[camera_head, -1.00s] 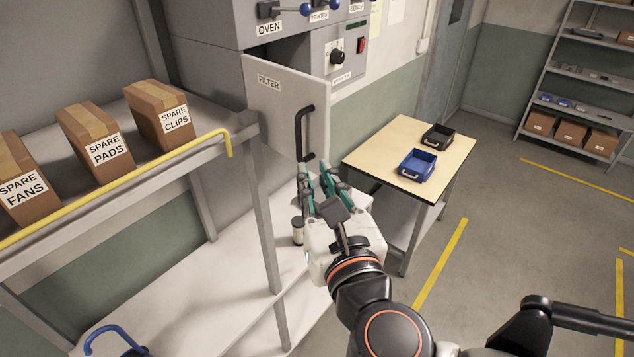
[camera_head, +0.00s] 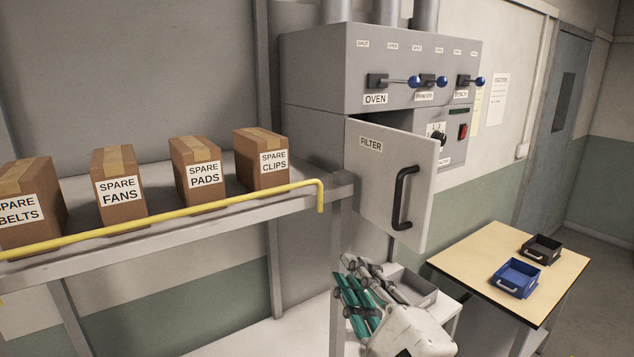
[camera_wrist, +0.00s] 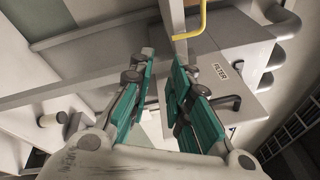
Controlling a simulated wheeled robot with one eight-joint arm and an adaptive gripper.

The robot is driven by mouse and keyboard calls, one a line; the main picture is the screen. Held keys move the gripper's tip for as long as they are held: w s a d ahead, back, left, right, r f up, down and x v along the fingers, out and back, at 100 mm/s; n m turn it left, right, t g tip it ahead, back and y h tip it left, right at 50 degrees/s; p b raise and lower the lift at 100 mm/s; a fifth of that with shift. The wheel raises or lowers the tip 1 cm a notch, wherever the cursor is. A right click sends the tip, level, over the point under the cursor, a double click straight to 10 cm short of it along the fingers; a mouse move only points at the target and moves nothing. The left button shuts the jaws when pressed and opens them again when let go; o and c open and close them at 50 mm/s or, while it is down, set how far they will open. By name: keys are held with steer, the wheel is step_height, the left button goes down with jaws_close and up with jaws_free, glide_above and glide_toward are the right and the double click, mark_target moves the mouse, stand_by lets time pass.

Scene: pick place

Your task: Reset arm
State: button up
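My gripper (camera_head: 362,295) shows at the bottom of the head view, below the open filter door. In the wrist view its two teal-padded fingers (camera_wrist: 160,95) stand apart with a gap between them, and nothing is held. The gripper is in front of the lower shelf, close to the shelf post in the picture. The rest of my arm is mostly out of the head view.
The grey filter door (camera_head: 385,180) stands open above my gripper. A shelf with a yellow rail (camera_head: 160,220) holds several labelled boxes, such as spare clips (camera_head: 262,160). A table (camera_head: 470,255) at right bears a blue bin (camera_head: 515,278) and a black bin (camera_head: 540,249).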

step_height(320, 180, down, 13)
steer(key=n+g+b, duration=0.3)
steer(key=n+b, duration=0.4)
steer(key=n, duration=0.2)
steer(key=s+d+f+n+g+h+b, duration=0.2)
steer(key=d+f+n+b, duration=0.3)
steer(key=f, duration=0.6)
steer(key=s+d+f+n+g+h+b, duration=0.2)
steer(key=d+f+n+g+h+b, duration=0.2)
steer(key=d+f, duration=0.5)
step_height(320, 180, down, 3)
steer(key=shift+d+n+g+b, duration=0.15)
steer(key=shift+n+g+b, duration=0.65)
steer(key=shift+b, duration=0.35)
steer(key=shift+r, duration=0.1)
